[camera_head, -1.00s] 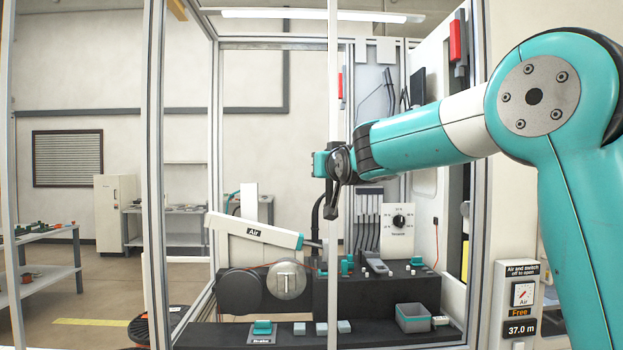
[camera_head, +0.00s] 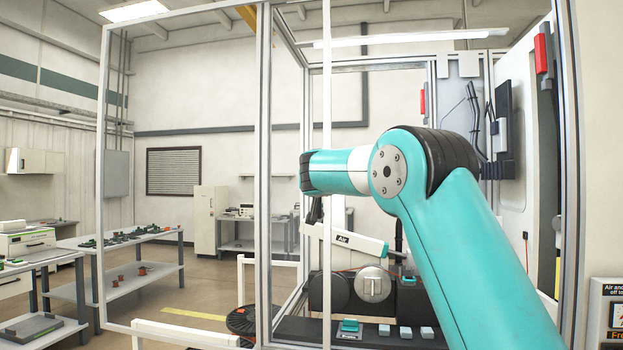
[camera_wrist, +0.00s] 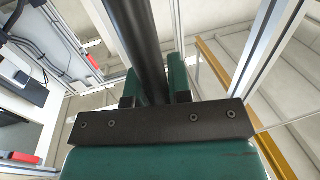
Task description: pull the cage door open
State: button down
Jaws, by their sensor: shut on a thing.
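The cage door's slim pale upright edge (camera_head: 327,85) stands in front of the cage interior in the head view, just right of the thick cage post (camera_head: 263,170). The door seems to stand partly open toward me. In the wrist view my gripper (camera_wrist: 153,82) has its two teal fingers shut around a dark round bar, the door handle (camera_wrist: 137,35). The handle runs up between the fingers. In the head view my arm's end is at the door edge, and the forearm hides most of the gripper and handle.
A gauge panel (camera_head: 606,318) is at the lower right. An empty pale frame (camera_head: 104,170) and benches (camera_head: 120,240) stand left.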

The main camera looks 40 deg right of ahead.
jog(key=shift+w, duration=0.1)
jog(key=c, duration=1.1)
grip_release()
jog(key=shift+o, duration=0.2)
jog(key=shift+a, duration=0.15)
jog(key=b+v, duration=0.6)
jog(key=v, duration=1.1)
jog(key=shift+b, duration=0.4)
